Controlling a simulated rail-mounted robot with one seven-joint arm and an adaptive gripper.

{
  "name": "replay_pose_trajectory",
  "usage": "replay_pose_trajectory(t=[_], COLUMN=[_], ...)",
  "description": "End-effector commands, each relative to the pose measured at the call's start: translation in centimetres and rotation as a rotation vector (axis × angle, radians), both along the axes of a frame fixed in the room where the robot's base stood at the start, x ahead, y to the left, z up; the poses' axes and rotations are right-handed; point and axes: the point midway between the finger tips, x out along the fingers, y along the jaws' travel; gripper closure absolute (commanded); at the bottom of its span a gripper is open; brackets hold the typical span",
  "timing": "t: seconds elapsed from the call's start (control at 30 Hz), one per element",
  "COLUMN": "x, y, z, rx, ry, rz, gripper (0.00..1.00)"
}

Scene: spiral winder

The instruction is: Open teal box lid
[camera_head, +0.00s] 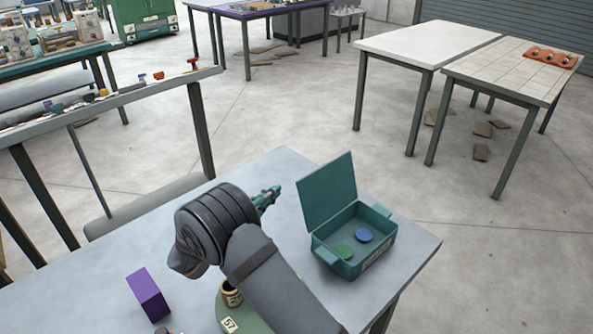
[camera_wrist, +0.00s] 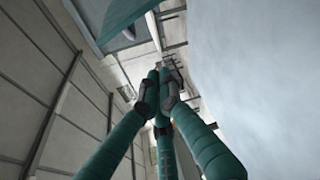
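The teal box (camera_head: 352,238) stands on the grey table, right of my arm in the head view. Its teal lid (camera_head: 327,190) is open and stands up from the box's left back edge, so the inside shows.
A purple block (camera_head: 148,294) stands on the grey table (camera_head: 283,166), left of my arm. A small brown pot (camera_head: 231,294) on a round green base (camera_head: 226,320) is partly hidden by my arm. The table is clear around the box's right side.

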Motion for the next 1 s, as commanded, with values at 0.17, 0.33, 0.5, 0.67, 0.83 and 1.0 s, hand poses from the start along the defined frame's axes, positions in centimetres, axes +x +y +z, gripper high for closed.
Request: replay_pose_trajectory(t=[0.17, 0.33, 0.5, 0.67, 0.83, 1.0], x=[2.1, 5.3, 8.4, 7.2, 6.3, 6.0], y=[-1.2, -2.8, -4.4, -5.5, -6.4, -6.7], z=[-0.4, -0.8, -1.4, -0.2, 0.4, 0.5], rx=[-0.003, 0.0, 0.001, 0.0, 0.002, 0.002], ry=[0.002, 0.0, -0.001, 0.0, -0.003, -0.002], rz=[-0.003, -0.005, -0.005, 0.001, -0.001, 0.0], gripper=[1.0, 1.0, 1.0, 1.0, 1.0, 1.0])
